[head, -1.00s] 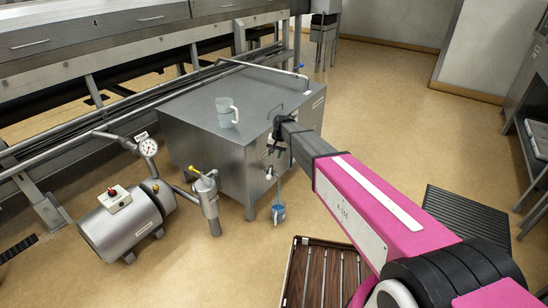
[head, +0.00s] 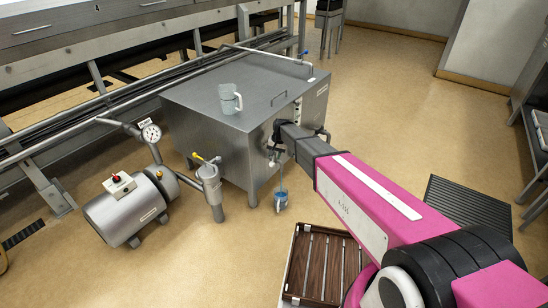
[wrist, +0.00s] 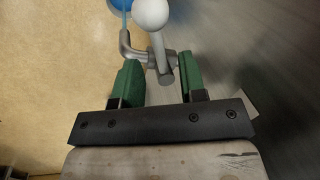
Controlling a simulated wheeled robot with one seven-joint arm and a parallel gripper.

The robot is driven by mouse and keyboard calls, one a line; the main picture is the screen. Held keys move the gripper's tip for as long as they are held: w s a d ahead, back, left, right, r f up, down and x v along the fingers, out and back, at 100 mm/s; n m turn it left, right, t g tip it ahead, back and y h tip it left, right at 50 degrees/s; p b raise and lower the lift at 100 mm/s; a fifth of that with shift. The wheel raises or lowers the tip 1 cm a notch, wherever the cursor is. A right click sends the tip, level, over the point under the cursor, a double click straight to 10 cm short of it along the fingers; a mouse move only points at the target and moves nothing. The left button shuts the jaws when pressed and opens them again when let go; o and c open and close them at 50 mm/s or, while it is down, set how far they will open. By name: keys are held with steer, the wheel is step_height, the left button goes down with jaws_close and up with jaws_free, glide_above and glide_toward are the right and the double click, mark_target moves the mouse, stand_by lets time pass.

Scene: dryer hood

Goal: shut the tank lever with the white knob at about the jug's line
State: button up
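In the wrist view my gripper (wrist: 161,80) is open, with a green finger on each side. The lever's white knob (wrist: 150,14) is ahead of the fingertips. Its grey stem runs back to the tap's metal body (wrist: 163,62), which lies between the fingers with gaps on both sides. The bent spout (wrist: 128,45) is left of the fingers. In the head view my gripper (head: 272,152) is at the tank's (head: 195,110) front face and hides most of the tap. A blue jug (head: 281,203) stands on the floor below, with a thin blue stream above it.
A pale jug (head: 229,98) stands on the tank top. A valve post with a yellow handle (head: 209,180), a pressure gauge (head: 151,132) and a metal cylinder (head: 125,210) are left of the tank. A slatted wooden tray (head: 323,265) lies on the floor near my arm.

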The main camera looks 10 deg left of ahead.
steer(key=shift+a+f, duration=0.2)
steer(key=shift+f, duration=0.65)
jaws_close()
steer(key=shift+a+m+t, duration=0.2)
steer(key=shift+a+m, duration=0.15)
steer(key=shift+m, duration=0.75)
steer(key=shift+a+m+t, duration=0.2)
steer(key=shift+a+m, duration=0.15)
steer(key=shift+m, duration=0.75)
jaws_free()
step_height(320, 180, up, 11)
steer(key=d, duration=0.2)
steer(key=shift+s+f, duration=0.15)
steer(key=shift+s, duration=0.2)
